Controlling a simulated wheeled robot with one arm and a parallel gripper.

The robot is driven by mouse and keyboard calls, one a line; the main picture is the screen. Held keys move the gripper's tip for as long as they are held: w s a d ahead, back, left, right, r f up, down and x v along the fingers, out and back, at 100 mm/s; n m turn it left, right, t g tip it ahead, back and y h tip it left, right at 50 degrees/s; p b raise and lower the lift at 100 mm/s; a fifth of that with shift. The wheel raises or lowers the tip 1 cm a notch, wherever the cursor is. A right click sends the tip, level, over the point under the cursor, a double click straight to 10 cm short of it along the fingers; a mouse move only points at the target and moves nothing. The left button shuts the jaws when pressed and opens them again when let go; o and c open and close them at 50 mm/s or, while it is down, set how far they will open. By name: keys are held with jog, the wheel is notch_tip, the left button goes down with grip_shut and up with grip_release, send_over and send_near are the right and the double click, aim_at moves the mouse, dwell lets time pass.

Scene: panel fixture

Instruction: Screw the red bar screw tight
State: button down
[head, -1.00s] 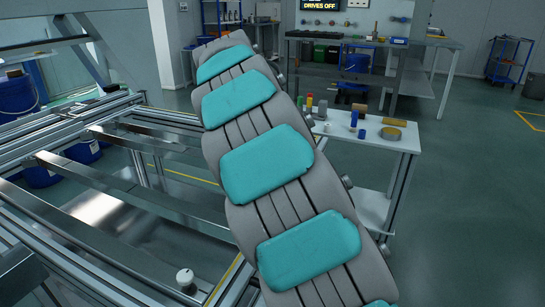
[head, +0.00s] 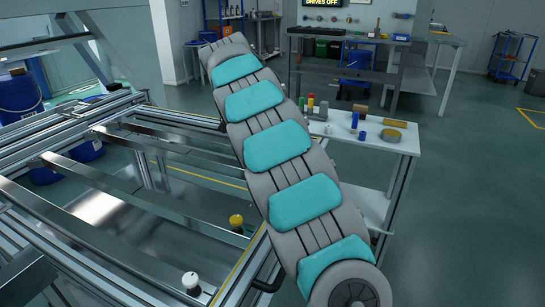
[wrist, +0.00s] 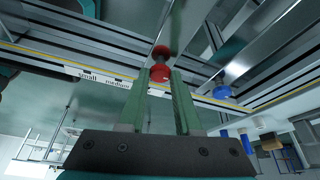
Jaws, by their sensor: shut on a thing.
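The red bar screw (wrist: 160,66) stands at the rail of the frame in the wrist view, with a wide head and a second red part below it. My gripper (wrist: 161,72) has its two green fingers at either side of the screw's near part and is shut on it. The exact contact is small and hard to see. In the head view my arm covers the place, so neither the red screw nor my gripper shows there.
A yellow knob (head: 236,222) and a white knob (head: 190,281) stand on the metal frame (head: 75,178). A blue knob (wrist: 222,91) is near the red screw. A label strip (wrist: 100,79) reads small and medium. A white side table (head: 375,139) holds several small items.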

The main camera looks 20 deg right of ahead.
dwell(0.4)
jog(key=c, duration=0.6)
grip_release()
jog(key=shift+f, duration=0.1)
